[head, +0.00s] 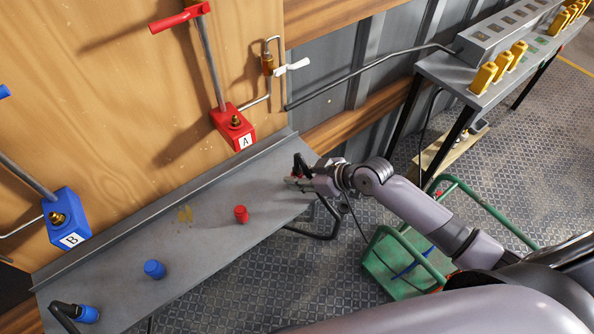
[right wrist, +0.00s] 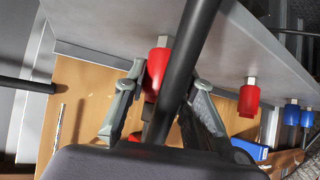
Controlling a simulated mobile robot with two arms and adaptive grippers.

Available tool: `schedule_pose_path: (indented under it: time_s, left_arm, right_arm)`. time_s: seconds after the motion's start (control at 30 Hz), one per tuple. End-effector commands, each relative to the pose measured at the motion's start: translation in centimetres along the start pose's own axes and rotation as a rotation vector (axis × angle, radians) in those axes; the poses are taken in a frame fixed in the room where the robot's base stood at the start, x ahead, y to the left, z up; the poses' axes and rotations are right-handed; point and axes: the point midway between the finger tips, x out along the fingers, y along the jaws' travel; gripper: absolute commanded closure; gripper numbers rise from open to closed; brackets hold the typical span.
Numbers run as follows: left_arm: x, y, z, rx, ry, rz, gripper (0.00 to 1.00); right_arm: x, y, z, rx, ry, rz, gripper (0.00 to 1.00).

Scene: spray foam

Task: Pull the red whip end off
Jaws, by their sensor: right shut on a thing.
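My right gripper (head: 299,181) is at the right end of the grey metal shelf (head: 210,255). In the right wrist view its fingers (right wrist: 162,88) lie on both sides of the red whip end (right wrist: 156,72), shut on it. The whip end still meets a pale metal stub on the shelf. A thick black hose (right wrist: 183,70) crosses in front and hides part of the whip end and of the grip. In the head view the gripper hides the red whip end, with black hose (head: 302,166) showing above it. My left gripper is not in view.
A separate red fitting (head: 241,214) and a blue one (head: 154,269) stand on the shelf. The blue whip end (head: 87,314) is at its left end. Red block A (head: 232,127) and blue block B (head: 66,216) are behind. A green cart (head: 405,285) stands below my right arm.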

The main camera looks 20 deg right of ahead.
Motion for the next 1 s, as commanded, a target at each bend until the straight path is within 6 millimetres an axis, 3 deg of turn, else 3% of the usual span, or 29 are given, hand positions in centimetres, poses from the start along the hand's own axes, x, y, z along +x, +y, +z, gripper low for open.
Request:
schedule_pose_path:
  time_s: [0.7,1.0]
  left_arm:
    - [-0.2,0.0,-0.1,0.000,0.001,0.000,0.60]
    - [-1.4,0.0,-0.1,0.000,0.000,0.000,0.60]
  right_arm:
    - [-0.1,0.0,-0.2,-0.001,0.001,0.001,1.00]
    - [-0.9,0.0,-1.2,-0.002,0.001,0.001,1.00]
